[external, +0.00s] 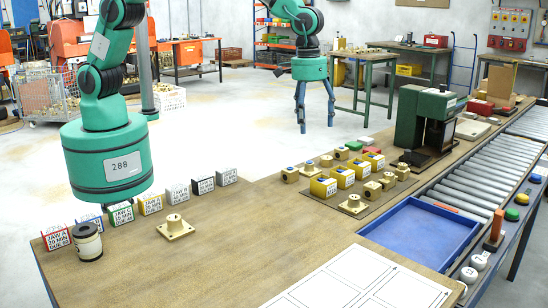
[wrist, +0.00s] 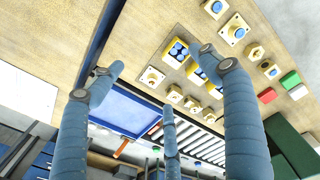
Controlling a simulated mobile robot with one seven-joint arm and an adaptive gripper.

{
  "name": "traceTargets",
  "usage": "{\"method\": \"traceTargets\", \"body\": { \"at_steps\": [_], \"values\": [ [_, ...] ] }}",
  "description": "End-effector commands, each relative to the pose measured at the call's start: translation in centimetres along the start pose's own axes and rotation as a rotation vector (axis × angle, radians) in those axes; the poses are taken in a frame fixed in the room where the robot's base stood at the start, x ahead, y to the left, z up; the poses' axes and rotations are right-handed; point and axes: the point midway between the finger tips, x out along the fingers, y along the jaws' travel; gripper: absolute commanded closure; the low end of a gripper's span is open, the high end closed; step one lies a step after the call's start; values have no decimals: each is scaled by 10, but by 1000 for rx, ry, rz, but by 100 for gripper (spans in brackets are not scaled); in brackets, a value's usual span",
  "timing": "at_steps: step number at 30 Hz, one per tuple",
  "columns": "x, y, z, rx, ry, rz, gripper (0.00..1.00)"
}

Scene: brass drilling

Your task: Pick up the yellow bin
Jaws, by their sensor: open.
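Several small yellow bins with printed labels stand in a row on the wooden table in the external view, one of them the nearest yellow bin (external: 323,187). The wrist view shows yellow bins with blue contents, such as this yellow bin (wrist: 177,50); I cannot tell which one is meant. My gripper (external: 314,122) has blue fingers and hangs in the air in the external view. In the wrist view my gripper (wrist: 165,80) has its fingers spread wide, with nothing between them. The fingers partly cover the bins there.
Brass fittings (external: 354,203) stand close around the bins. A blue tray (external: 425,232) and a roller conveyor (external: 478,165) lie to the right. A green machine (external: 424,120) stands behind. Labelled jaw boxes (external: 178,194) and a flanged fitting (external: 175,227) are on the left.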

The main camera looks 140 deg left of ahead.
Motion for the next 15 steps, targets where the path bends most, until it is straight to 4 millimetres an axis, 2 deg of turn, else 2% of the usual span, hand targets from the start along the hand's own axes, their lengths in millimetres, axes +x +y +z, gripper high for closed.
{"method": "traceTargets", "body": {
  "at_steps": [1, 6, 10, 15],
  "values": [
    [14, -1, -12, -30, -8, -11, 23],
    [52, -4, -43, -120, -23, -33, 23],
    [72, -6, -58, -167, -29, -44, 23],
    [83, -8, -67, -194, -33, -50, 23]
  ]
}}
